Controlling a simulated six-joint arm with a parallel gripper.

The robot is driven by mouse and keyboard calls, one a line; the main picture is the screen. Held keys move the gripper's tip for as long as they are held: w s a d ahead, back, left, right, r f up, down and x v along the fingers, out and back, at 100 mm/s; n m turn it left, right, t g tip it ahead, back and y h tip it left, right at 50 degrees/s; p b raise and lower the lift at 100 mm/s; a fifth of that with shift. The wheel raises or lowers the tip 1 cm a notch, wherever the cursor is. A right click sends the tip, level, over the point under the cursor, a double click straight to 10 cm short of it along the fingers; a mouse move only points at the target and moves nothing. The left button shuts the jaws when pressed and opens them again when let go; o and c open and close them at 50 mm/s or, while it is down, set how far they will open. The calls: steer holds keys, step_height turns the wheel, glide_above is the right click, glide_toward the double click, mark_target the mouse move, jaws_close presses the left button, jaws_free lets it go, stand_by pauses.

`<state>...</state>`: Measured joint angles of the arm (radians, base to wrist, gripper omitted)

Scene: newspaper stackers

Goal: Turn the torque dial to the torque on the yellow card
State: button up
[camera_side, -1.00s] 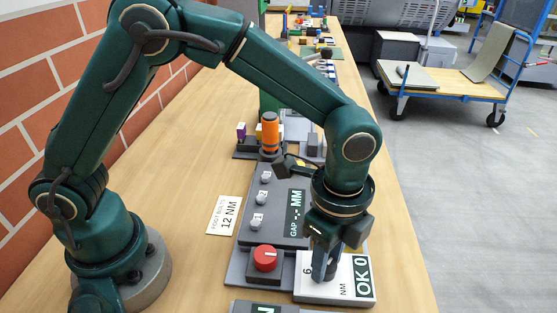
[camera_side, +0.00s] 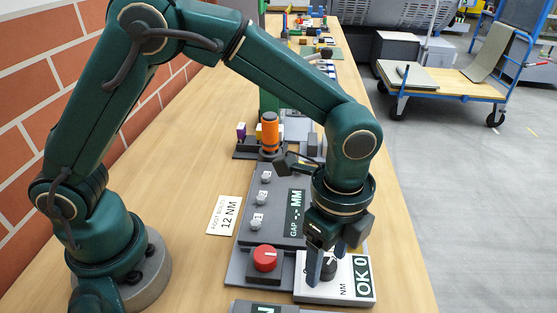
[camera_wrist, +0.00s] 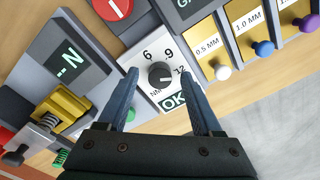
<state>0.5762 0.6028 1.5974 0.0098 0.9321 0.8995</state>
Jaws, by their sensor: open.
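The torque dial (camera_side: 329,271) is a black knob on a white panel marked NM. In the wrist view the dial (camera_wrist: 160,75) has 6, 9 and 12 around it, and its pale mark appears to point right, toward the 12. My gripper (camera_side: 330,260) is open above the panel, pointing down; in the wrist view its two fingers (camera_wrist: 158,78) stand apart on either side of the dial. The pale card (camera_side: 224,216) lies flat on the table at the left and reads FOOT BOLTS 12 NM. A dark label on the panel reads OK 0.
A red round button (camera_side: 265,259) is just left of the dial panel. A grey gap panel (camera_side: 276,207) with several small knobs lies behind it. An orange cylinder (camera_side: 270,134) stands farther back. The wrist view shows a yellow clamp-like block (camera_wrist: 62,104) at left.

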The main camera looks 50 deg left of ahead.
mark_target(326, 263)
step_height(326, 263, up, 5)
stand_by(0.3)
steer(key=shift+a, duration=0.1)
steer(key=a+r+n+t, duration=0.3)
steer(key=a+r+n, duration=0.2)
steer(key=a+r, duration=0.5)
steer(key=s+a+f+n+t, duration=0.2)
steer(key=s+a+n, duration=0.4)
steer(key=s+n, duration=0.3)
steer(key=f+n, duration=0.1)
steer(key=n, duration=0.2)
steer(key=shift+a, duration=0.25)
